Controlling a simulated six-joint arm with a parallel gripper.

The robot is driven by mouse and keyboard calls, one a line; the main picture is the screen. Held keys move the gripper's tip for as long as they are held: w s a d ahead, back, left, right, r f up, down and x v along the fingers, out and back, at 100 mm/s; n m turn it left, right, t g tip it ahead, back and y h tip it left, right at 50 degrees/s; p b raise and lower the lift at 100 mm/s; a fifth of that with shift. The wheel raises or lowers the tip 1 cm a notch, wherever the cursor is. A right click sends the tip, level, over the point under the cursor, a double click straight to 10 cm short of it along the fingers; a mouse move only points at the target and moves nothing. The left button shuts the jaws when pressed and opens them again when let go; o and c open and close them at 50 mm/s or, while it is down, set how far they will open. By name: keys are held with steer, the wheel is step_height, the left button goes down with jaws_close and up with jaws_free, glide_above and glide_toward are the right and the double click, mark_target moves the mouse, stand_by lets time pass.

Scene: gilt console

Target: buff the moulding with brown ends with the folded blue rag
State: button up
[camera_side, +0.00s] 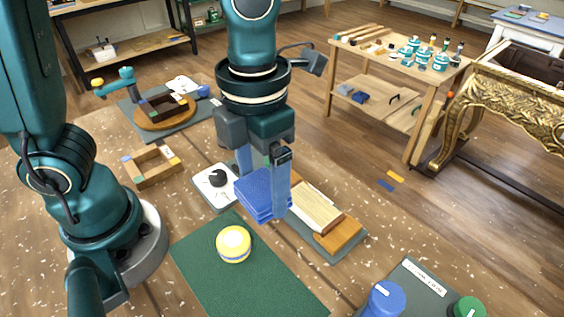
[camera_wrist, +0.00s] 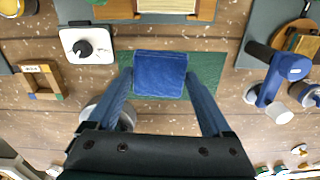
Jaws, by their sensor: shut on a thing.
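My gripper (camera_side: 262,193) is shut on the folded blue rag (camera_side: 256,198), with a finger on either side of it. The rag also shows in the wrist view (camera_wrist: 160,74), between my fingertips and over part of the green mat. It looks held above the table; the exact height is hard to tell. The moulding with brown ends (camera_side: 313,207) lies on a grey board right of the rag in the side view, its far part hidden behind my finger. In the wrist view the moulding (camera_wrist: 166,5) is at the top edge, partly cut off, apart from the rag.
A green mat (camera_side: 212,277) bears a yellow tin (camera_side: 233,244). A white box with a black knob (camera_side: 211,190) stands left of the rag, near a small wooden frame (camera_side: 152,167). Blue (camera_side: 384,299) and green (camera_side: 468,308) knobs sit at the front right.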

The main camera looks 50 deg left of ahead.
steer(key=w+a+n, duration=0.3)
steer(key=w+n, duration=0.6)
steer(key=shift+w, duration=0.25)
stand_by(0.4)
steer(key=shift+a+f, duration=0.1)
stand_by(0.5)
